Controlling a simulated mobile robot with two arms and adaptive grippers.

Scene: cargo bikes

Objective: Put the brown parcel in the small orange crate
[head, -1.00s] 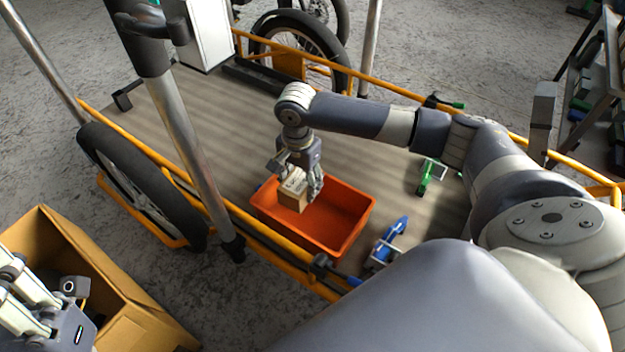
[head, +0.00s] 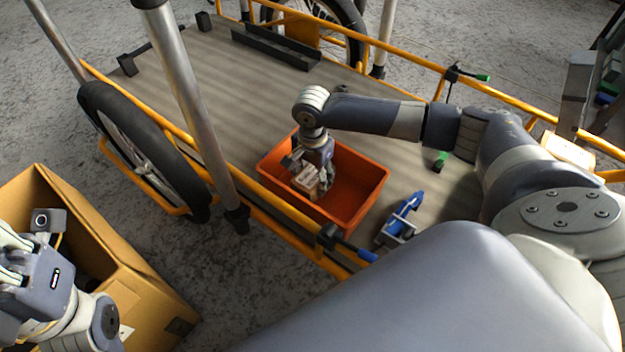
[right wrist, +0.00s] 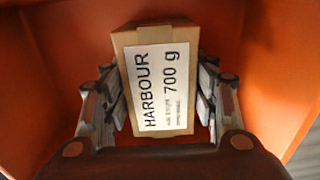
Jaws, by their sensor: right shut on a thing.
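The brown parcel (head: 306,180) is a small box with a white label. In the right wrist view the parcel (right wrist: 182,120) shows the words "HARBOUR" and "700 g". My right gripper (head: 318,178) is shut on it, one finger on each side. The small orange crate (head: 365,208) stands on the cargo bed, and the parcel is inside its walls. The crate's orange wall (right wrist: 60,60) surrounds the parcel in the wrist view. Whether the parcel touches the crate floor I cannot tell. My left gripper (head: 20,265) is at the lower left, partly cut off, and its fingers are unclear.
A blue clamp (head: 400,220) lies right of the crate, and a green-handled one (head: 441,161) lies behind. Orange rails and a grey post (head: 190,100) border the bed. A cardboard box (head: 130,275) stands at lower left.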

